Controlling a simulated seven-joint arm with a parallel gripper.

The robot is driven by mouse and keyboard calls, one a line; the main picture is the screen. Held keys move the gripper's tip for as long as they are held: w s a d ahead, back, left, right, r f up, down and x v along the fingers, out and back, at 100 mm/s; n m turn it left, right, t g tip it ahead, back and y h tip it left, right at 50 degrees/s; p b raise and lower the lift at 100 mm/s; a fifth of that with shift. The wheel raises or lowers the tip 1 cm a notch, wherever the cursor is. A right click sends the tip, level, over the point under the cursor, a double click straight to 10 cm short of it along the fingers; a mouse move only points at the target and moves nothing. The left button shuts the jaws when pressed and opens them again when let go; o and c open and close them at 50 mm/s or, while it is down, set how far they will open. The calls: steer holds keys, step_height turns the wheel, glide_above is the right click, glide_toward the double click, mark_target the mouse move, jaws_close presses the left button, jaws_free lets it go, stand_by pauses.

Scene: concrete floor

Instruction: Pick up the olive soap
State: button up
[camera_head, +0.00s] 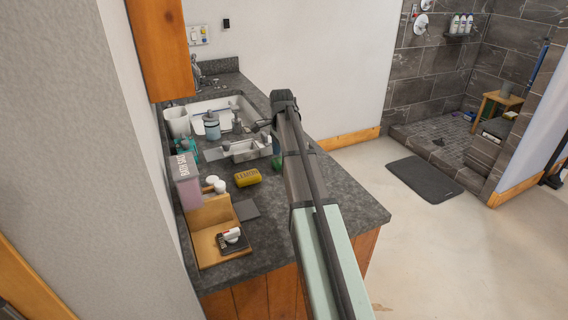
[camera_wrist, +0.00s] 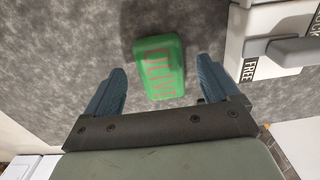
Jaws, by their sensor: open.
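The olive soap (camera_wrist: 159,67) is a green bar with reddish lettering, lying on the dark speckled countertop in the wrist view. My gripper (camera_wrist: 162,68) is open, with its two blue fingers on either side of the soap in the picture. Nothing is held. I cannot tell how high the fingers are above the counter. In the head view a small green thing (camera_head: 277,161), probably this soap, shows at the left edge of my arm, which partly covers it. My fingers are not clear in that view.
A white and grey box-like thing marked FREE (camera_wrist: 250,68) stands close right of the soap.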

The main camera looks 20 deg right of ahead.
steer(key=shift+f, duration=0.65)
steer(key=c, duration=1.2)
